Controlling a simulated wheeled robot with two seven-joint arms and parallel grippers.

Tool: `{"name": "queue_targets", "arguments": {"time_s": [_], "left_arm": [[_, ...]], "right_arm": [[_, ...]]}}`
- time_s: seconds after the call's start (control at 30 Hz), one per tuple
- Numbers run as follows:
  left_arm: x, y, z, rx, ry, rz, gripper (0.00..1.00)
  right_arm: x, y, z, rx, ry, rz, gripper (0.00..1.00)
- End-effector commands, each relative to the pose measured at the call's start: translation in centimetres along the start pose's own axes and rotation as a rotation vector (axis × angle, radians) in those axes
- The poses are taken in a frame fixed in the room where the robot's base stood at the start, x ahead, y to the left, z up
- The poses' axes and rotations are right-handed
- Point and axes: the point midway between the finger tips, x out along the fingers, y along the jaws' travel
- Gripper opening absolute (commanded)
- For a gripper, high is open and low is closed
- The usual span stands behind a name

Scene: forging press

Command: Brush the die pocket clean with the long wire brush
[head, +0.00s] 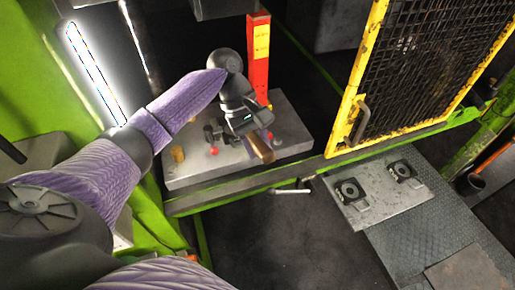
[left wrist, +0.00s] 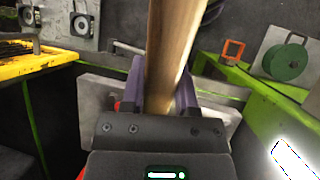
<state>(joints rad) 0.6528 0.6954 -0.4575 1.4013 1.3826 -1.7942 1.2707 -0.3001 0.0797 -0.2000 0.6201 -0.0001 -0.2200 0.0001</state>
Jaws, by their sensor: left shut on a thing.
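My left gripper (head: 256,138) is over the grey press bed plate (head: 292,136) in the head view. It is shut on the wooden handle of the long brush (head: 263,151), whose end sticks out toward the front edge of the plate. In the left wrist view the brush handle (left wrist: 170,45) runs up between the two fingers of my left gripper (left wrist: 162,85). The brush's wire end is hidden, and I cannot make out the die pocket in either view. My right gripper is not in view.
A red post (head: 258,62) stands behind my left gripper. A yellow-framed mesh guard (head: 425,65) is to the right. A small red knob (head: 213,151) and a brass piece (head: 177,153) are on the plate. A metal sheet (head: 375,207) with two black fixtures lies lower right.

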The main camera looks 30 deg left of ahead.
Motion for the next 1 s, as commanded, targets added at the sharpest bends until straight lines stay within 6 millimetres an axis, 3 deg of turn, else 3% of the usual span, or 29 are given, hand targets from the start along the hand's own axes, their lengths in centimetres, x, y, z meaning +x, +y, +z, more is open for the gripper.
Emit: {"name": "queue_targets", "arguments": {"time_s": [0.2, 0.37, 1.0], "left_arm": [[-1.5, 0.3, 0.8, 0.003, 0.0, 0.003, 0.0], [-1.5, 0.3, 1.2, 0.002, 0.001, 0.002, 0.0], [2.5, -0.5, 11.0, 0.006, 0.001, 0.001, 0.0]], "right_arm": [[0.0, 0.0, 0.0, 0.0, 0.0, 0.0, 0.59], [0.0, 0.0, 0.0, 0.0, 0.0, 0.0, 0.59], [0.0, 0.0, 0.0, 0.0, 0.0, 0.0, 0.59]]}}
